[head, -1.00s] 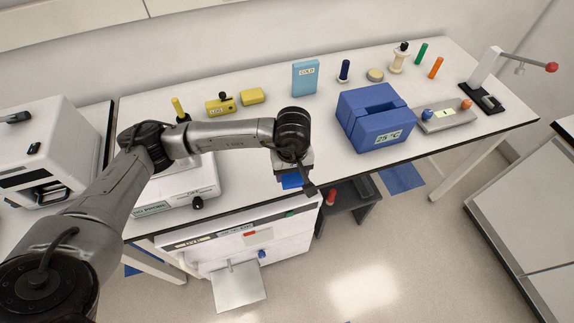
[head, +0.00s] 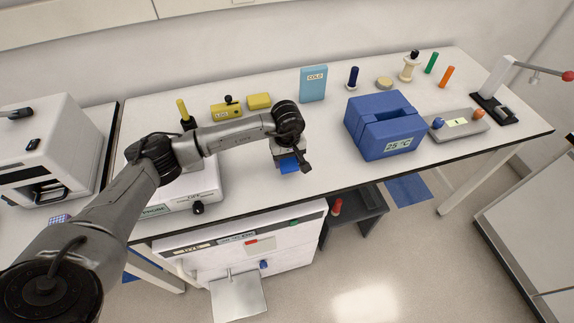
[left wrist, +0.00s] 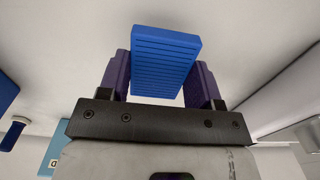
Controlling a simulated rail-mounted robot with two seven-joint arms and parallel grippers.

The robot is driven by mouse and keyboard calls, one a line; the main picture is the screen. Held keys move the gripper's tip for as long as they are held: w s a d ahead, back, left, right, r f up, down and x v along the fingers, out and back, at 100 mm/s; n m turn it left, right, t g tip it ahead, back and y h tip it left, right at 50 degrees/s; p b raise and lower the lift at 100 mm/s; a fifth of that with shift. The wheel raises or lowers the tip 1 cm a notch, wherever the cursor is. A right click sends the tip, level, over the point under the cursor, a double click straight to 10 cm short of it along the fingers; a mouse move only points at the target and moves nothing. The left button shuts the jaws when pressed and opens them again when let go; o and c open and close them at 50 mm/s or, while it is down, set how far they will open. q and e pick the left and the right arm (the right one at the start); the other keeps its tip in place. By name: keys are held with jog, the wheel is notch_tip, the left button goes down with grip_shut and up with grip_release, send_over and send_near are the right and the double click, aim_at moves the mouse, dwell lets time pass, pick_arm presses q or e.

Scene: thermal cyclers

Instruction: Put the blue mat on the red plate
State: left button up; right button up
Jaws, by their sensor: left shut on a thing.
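My left gripper (head: 288,166) is shut on a blue ribbed block, which I take as the blue mat (head: 288,165). It holds the mat above the white bench, near the front edge. In the left wrist view, the mat (left wrist: 165,62) sits between the two purple fingers of the gripper (left wrist: 162,78), with its ribbed face showing. I cannot make out a red plate in either view. My right gripper is not in view.
A blue box marked 25 °C (head: 385,128) stands right of the gripper. A light blue COLD block (head: 313,84) and a yellow box (head: 258,101) are behind. A white machine (head: 182,188) is left, under my arm. The front middle of the bench (head: 335,165) is clear.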

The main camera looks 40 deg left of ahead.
aim_at(287, 166)
pick_arm(q)
jog(key=shift+w+a+f, duration=0.2)
jog(key=shift+a, duration=0.1)
jog(key=shift+f, duration=1.95)
jog(key=shift+f, duration=0.15)
jog(key=o, duration=0.9)
